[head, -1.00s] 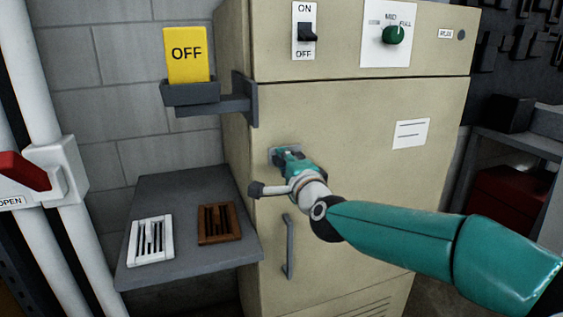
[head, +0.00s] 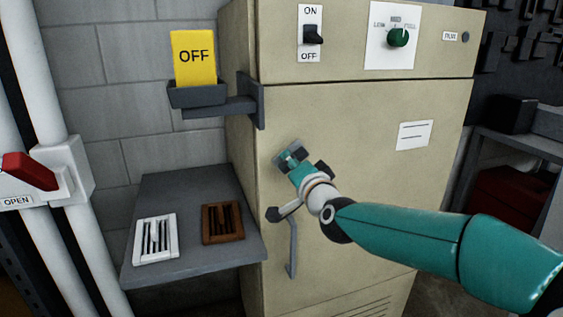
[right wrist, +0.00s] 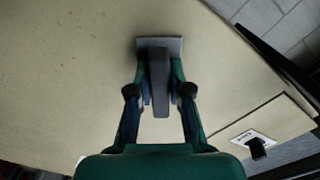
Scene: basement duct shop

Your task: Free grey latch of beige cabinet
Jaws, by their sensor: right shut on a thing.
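The beige cabinet (head: 350,120) stands in the middle of the head view, its door shut. The grey latch (right wrist: 159,85) is a bar on a flat plate, on the upper left of the door. My right gripper (head: 292,157) reaches it from the right and is shut on the latch. In the right wrist view the gripper's fingers (right wrist: 160,90) lie on both sides of the bar. In the head view the fingers hide most of the latch, and its plate looks tilted. My left gripper is out of view.
A grey handle (head: 292,248) is below the gripper. A grey shelf (head: 190,185) at left bears a white vent (head: 155,239) and a brown vent (head: 222,222). A yellow OFF card (head: 193,58) sits in a bracket. A red lever (head: 30,171) is at far left.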

